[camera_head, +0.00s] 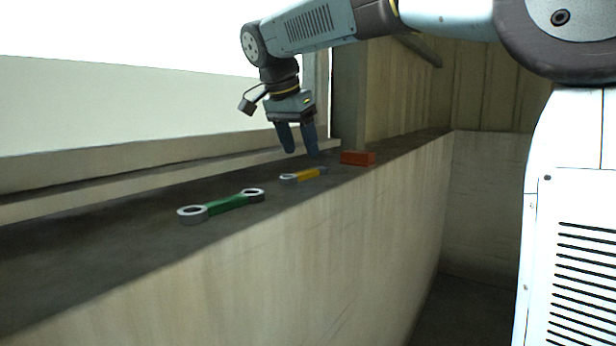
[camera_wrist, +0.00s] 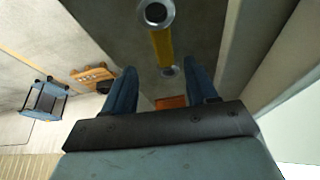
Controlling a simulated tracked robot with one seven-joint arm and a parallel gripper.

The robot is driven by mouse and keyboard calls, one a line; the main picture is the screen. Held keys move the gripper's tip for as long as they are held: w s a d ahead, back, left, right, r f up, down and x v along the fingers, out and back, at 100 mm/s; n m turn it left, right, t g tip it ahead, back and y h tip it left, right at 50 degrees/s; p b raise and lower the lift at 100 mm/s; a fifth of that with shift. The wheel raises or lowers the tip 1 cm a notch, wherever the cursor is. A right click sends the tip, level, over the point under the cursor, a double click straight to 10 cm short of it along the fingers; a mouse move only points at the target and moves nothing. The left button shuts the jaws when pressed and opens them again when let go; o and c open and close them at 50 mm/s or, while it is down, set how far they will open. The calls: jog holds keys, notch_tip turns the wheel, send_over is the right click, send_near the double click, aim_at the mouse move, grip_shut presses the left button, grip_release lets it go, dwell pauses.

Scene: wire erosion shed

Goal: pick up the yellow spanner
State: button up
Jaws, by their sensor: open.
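The yellow spanner (camera_head: 306,174) lies flat on the dark ledge, with a metal ring at each end. In the wrist view the yellow spanner (camera_wrist: 162,48) runs up the picture, its far ring at the top and its other ring seen between the fingertips. My gripper (camera_head: 302,153) is open and empty just above the ledge, over the spanner's right part. In the wrist view my gripper (camera_wrist: 159,70) shows its two blue fingers apart, on either side of the spanner's lower end. I cannot tell the exact height of the gap.
A green spanner (camera_head: 226,204) lies left of the yellow one on the ledge (camera_head: 120,245). A red block (camera_head: 357,158) sits close to the right; it also shows in the wrist view (camera_wrist: 171,102). A window frame runs behind. The ledge drops off at its front edge.

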aim_at(304, 172)
jog(key=shift+a+x, duration=0.15)
jog(key=shift+x, duration=1.2)
jog(key=shift+a+x, duration=0.2)
jog(key=shift+x, duration=1.1)
jog(key=shift+f, duration=0.1)
jog(key=shift+c, duration=0.3)
grip_shut()
